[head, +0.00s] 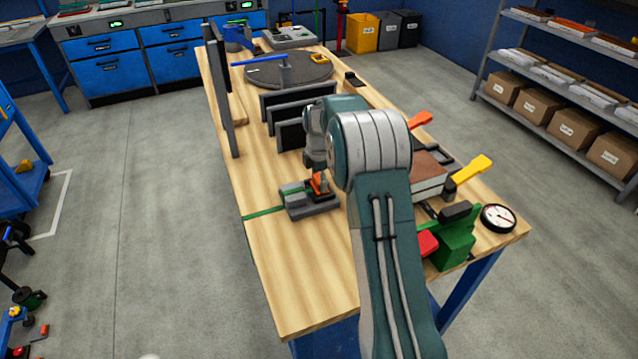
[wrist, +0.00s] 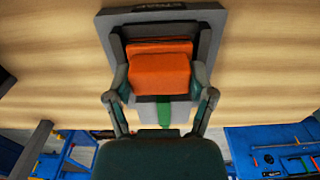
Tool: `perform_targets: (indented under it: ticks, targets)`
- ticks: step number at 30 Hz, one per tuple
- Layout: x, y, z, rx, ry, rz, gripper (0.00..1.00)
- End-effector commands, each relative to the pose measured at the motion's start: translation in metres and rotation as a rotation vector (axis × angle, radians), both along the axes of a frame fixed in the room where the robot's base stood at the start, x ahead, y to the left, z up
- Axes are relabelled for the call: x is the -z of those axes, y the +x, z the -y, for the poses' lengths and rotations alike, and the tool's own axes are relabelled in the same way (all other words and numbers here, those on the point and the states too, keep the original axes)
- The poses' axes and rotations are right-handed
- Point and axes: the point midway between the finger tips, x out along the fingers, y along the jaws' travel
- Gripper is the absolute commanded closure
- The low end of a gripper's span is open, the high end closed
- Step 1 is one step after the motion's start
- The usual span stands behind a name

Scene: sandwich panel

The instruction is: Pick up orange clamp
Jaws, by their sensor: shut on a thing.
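The orange clamp (head: 320,183) is at a small grey tray (head: 296,208) on the wooden bench, below my wrist. In the wrist view the clamp (wrist: 160,72) is a blocky orange piece inside the dark rim of the tray (wrist: 213,22). My gripper (wrist: 160,88) has one finger on each side of the clamp and is shut on it. My gripper (head: 318,173) points down at the tray in the head view. Whether the clamp touches the tray floor cannot be told; its underside is hidden.
Dark upright panels (head: 290,134) stand behind the tray. A round dark turntable (head: 290,72) lies farther back. To the right are a brown-topped block (head: 430,170), a yellow-handled tool (head: 470,170), a green fixture (head: 458,240) and a dial gauge (head: 498,217). The bench's front left is clear.

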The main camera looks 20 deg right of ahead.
Motion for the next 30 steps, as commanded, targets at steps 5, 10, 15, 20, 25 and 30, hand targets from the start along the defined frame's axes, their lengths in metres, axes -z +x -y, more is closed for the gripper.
perform_targets:
  ticks: [5,10,15,20,25,30]
  targets:
    - [-0.008,0.000,0.000,0.000,0.000,-0.001,0.79]
    - [-0.034,0.000,0.000,0.000,0.000,0.002,0.79]
    - [-0.066,0.002,0.032,0.005,-0.001,0.003,0.79]
    - [-0.096,0.003,0.066,0.005,-0.001,0.001,0.79]
    - [-0.112,0.006,0.103,0.003,0.000,0.000,0.80]
    - [-0.123,0.007,0.126,0.001,0.000,0.000,0.80]
